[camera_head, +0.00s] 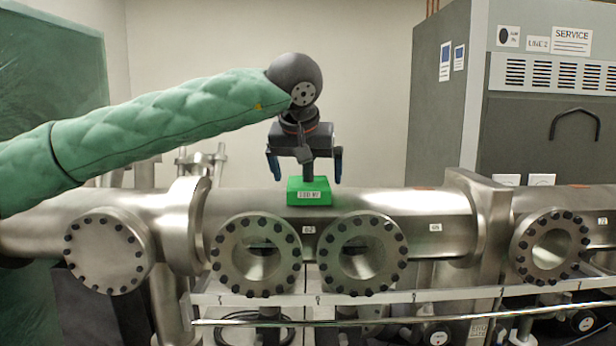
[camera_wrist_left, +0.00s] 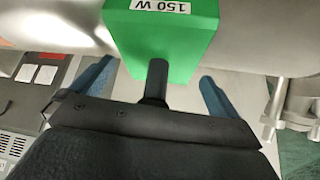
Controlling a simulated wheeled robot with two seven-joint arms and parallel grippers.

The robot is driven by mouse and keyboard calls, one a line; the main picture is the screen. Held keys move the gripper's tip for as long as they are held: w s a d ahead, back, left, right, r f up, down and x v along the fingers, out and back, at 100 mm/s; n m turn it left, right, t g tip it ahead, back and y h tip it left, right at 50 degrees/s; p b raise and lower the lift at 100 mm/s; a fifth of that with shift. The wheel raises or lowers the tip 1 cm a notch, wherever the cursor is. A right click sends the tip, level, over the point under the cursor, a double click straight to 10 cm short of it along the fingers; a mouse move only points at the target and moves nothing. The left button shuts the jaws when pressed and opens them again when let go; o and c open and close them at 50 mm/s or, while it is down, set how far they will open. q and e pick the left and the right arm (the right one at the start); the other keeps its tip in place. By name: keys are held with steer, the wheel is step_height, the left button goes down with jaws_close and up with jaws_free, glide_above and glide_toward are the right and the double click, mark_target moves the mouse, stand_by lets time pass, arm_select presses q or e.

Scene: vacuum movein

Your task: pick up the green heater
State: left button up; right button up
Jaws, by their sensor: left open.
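The green heater (camera_head: 309,192) is a small block with a white label and a dark upright post. It sits on top of the steel vacuum pipe (camera_head: 410,212) in the head view. In the left wrist view the heater (camera_wrist_left: 165,42) shows a "150 W" label, and its dark post (camera_wrist_left: 156,80) points toward the gripper. My left gripper (camera_head: 304,176) is right above the heater, pointing down. Its blue fingers are spread on either side of the post, apart from it. My right gripper is not in view.
The pipe has bolted round flanges (camera_head: 362,252) along its front and a clear shelf rail (camera_head: 350,297) below. A grey service cabinet (camera_head: 545,110) stands at the back right. A green curtain (camera_head: 50,80) hangs at the left. Space above the pipe's right part is free.

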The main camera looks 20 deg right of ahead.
arm_select(q)
steer(key=shift+w+d+f, duration=0.1)
steer(key=shift+f, duration=0.15)
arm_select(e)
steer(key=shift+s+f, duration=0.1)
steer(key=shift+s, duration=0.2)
arm_select(q)
steer(key=shift+c, duration=0.2)
steer(key=c, duration=1.1)
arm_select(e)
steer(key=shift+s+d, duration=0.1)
arm_select(q)
steer(key=shift+r, duration=0.2)
steer(key=shift+c, duration=0.2)
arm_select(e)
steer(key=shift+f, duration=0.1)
